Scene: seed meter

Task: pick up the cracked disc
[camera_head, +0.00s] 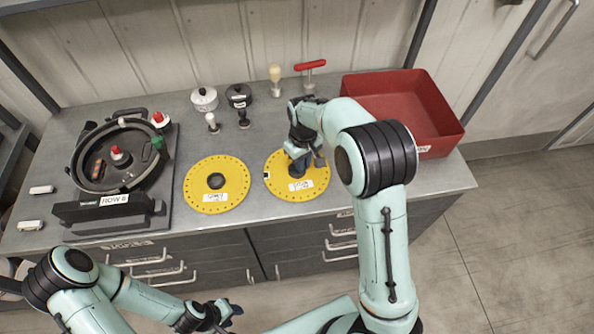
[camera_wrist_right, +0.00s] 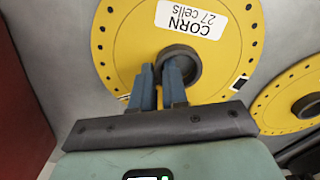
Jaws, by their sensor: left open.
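Two yellow discs with dark rims of holes lie on the grey bench in the head view. The right disc (camera_head: 312,183) has a small dark and white mark at its left edge, which also shows on the disc (camera_wrist_right: 125,45) labelled "CORN 27 cells" in the wrist view. I cannot tell if this mark is a crack. The left disc (camera_head: 216,171) shows no clear crack. My right gripper (camera_wrist_right: 162,75) is at the dark hub of the right disc, its fingers close together by the ring's wall; whether they grip it is unclear. My left gripper (camera_head: 222,312) is open and empty, low in front of the bench.
A seed meter housing (camera_head: 118,165) stands at the left on a dark base. A red bin (camera_head: 440,115) stands at the back right. Small knobbed tools and a red-handled tool (camera_head: 309,66) stand behind the discs. The bench (camera_head: 150,250) front has drawers.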

